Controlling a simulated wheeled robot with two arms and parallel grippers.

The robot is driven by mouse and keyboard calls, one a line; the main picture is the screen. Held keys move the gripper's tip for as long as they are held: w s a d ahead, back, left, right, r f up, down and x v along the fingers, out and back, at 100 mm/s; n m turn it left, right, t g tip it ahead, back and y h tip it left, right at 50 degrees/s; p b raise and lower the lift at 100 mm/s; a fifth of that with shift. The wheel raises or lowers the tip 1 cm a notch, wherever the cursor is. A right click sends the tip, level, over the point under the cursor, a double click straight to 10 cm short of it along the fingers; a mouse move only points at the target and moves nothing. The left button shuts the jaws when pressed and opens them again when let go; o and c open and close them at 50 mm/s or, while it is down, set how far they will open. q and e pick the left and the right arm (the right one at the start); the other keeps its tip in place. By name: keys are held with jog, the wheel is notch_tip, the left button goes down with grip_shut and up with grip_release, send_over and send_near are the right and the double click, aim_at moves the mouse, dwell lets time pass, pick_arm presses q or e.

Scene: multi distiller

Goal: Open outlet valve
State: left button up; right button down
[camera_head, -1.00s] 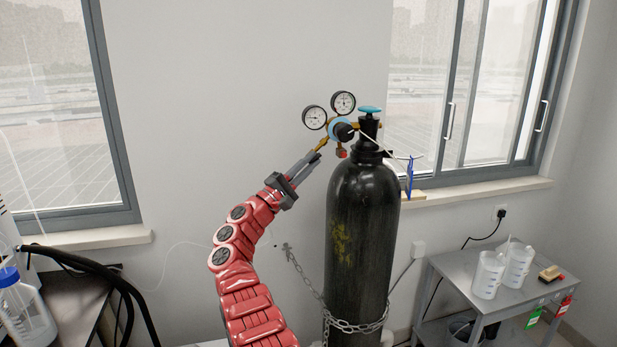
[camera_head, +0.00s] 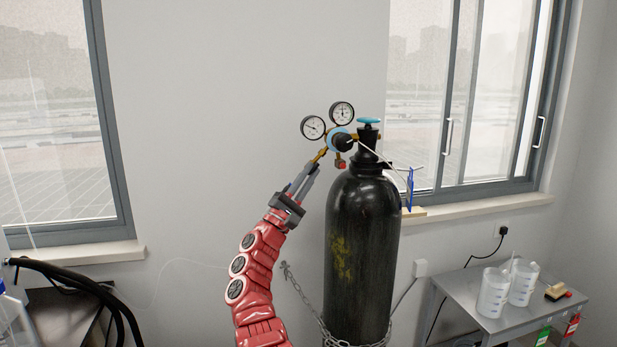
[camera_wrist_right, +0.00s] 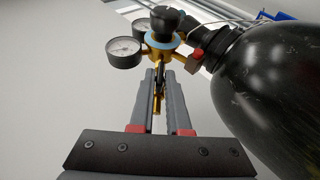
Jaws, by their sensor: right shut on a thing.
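A black gas cylinder (camera_head: 362,240) stands upright against the wall, with a blue handwheel (camera_head: 369,121) on top. A brass regulator with two round gauges (camera_head: 313,127) is fixed to its left side. The regulator has a blue ring and black knob (camera_head: 343,139). The brass outlet valve (camera_head: 320,155) slants down and left from it. My right gripper (camera_head: 316,166) reaches up from below and is shut on this outlet valve. In the right wrist view the brass outlet piece (camera_wrist_right: 158,98) lies between the two grey fingers, which partly hide it. My left gripper is not in view.
A chain (camera_head: 303,290) secures the cylinder. A metal cart (camera_head: 468,290) with white beakers (camera_head: 493,291) stands at the right. Black hoses (camera_head: 75,278) lie at the lower left. The wall left of the gauges is clear.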

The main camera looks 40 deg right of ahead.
jog(key=c, duration=0.9)
grip_release()
jog(key=b+v, duration=0.1)
jog(key=v, duration=1.6)
jog(key=shift+a+b, duration=0.2)
jog(key=shift+b, duration=0.2)
jog(key=shift+f, duration=0.1)
